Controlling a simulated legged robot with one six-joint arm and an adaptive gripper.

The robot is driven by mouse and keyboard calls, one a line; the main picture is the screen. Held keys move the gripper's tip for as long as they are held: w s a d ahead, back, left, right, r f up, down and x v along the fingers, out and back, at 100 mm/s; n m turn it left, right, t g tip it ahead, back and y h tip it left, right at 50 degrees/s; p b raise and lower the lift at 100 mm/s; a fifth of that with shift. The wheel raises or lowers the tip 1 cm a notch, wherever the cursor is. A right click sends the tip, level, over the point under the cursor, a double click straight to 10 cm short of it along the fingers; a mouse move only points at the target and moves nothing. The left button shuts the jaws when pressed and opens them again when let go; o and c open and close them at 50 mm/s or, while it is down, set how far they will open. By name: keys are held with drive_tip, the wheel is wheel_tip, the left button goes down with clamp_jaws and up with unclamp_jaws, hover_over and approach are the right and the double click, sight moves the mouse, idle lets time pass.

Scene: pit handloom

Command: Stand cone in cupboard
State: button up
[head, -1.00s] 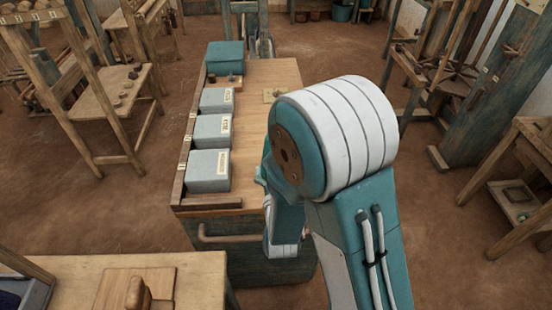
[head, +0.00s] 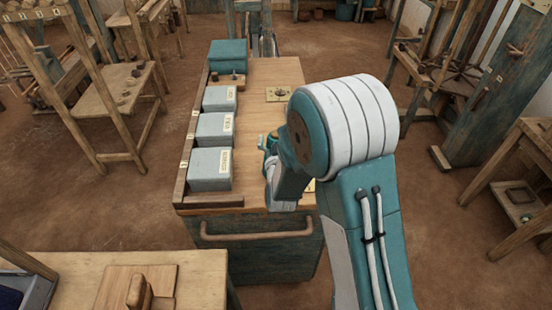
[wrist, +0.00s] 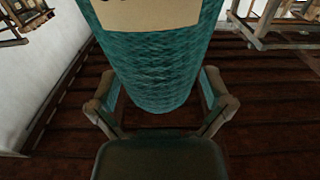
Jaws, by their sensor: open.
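A teal yarn cone (wrist: 155,65) with a cream paper label fills the upper middle of the wrist view. My gripper (wrist: 162,108) is open, with one finger on each side of the cone's lower part in that picture. I cannot tell whether the fingers touch it. In the head view my gripper (head: 268,145) is small and partly hidden by my arm, over the wooden top of a blue-green cabinet (head: 265,255). The cone is not clearly seen there. I cannot pick out which piece is the cupboard.
Grey labelled boxes (head: 210,171) and a teal box (head: 228,57) line the cabinet top's left side. A small plate (head: 279,94) lies near its back right. A wooden table (head: 200,275) is at front left.

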drive_tip(key=c, duration=1.2)
drive_tip(key=shift+r, duration=0.15)
